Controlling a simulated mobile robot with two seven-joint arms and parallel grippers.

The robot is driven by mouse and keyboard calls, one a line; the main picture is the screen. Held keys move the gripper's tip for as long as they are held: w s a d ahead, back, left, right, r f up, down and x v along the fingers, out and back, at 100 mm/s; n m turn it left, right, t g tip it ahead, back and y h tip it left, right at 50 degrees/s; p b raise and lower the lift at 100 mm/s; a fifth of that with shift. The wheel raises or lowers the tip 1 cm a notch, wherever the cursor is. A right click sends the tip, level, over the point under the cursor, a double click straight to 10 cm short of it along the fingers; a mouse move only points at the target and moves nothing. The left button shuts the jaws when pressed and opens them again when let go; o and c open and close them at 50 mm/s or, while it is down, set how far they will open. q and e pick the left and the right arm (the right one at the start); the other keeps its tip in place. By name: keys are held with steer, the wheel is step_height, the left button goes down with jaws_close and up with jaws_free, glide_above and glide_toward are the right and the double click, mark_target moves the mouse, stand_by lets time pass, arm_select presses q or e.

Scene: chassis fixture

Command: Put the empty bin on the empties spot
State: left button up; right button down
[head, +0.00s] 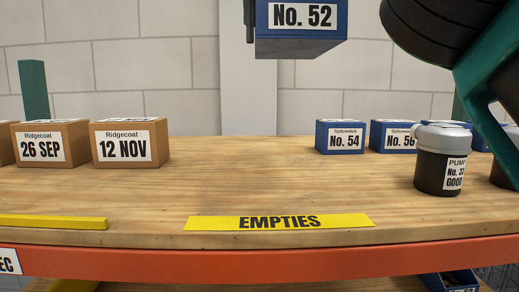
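A blue bin labelled No. 52 (302,40) hangs in the air at the top of the head view, above the table; its upper part is cut off and its inside is hidden. A dark gripper finger, part of my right gripper (250,20), lies along its left side; the rest of that gripper is out of frame. The yellow EMPTIES strip (278,222) lies on the table's front edge, with bare wood behind it. My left gripper is not in view.
Brown Ridgecoat boxes (130,143) stand at the left, blue bins No. 54 (341,137) and No. 56 (391,136) at the back right. A dark pump jar (442,160) stands in front of them. A black and teal arm part fills the upper right. The table's middle is clear.

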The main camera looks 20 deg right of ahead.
steer(key=shift+s+f, duration=0.2)
steer(key=shift+f, duration=0.8)
step_height(320, 180, down, 17)
steer(key=shift+f+b, duration=0.1)
steer(key=shift+b, duration=0.45)
steer(key=c, duration=1.7)
jaws_free()
steer(key=o, duration=0.5)
steer(key=shift+c, duration=0.2)
steer(key=v, duration=1.2)
steer(key=shift+p, duration=0.3)
